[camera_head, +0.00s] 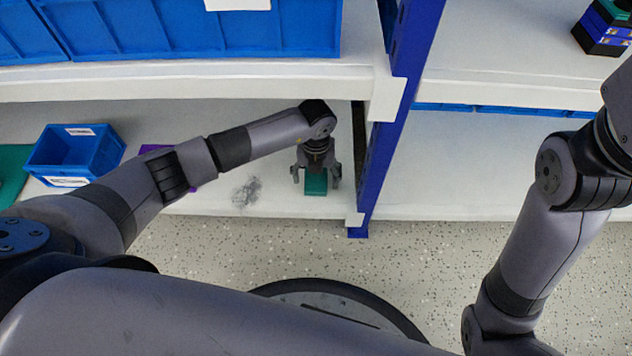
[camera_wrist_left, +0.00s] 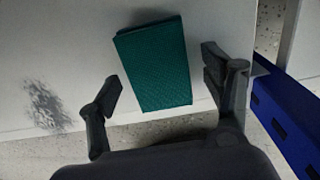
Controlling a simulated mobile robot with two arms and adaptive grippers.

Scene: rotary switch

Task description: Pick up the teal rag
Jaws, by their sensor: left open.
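The teal rag (camera_head: 316,184) is a small folded rectangle on the lower white shelf, near its front edge and close to the blue upright. It also shows in the left wrist view (camera_wrist_left: 156,66), lying at a slight tilt. My left gripper (camera_head: 316,178) is open above the rag. In the left wrist view the fingers of my left gripper (camera_wrist_left: 163,75) stand on either side of the rag's near part, with gaps on both sides. Part of the rag is hidden under the gripper in the head view. My right arm shows at the right, but its gripper is out of view.
A blue upright (camera_head: 385,140) stands just right of the rag. A small blue bin (camera_head: 75,152) and a purple item (camera_head: 155,149) lie to the left. A grey smudge (camera_head: 246,192) marks the shelf. The upper shelf (camera_head: 200,80) with large blue bins overhangs the lower one.

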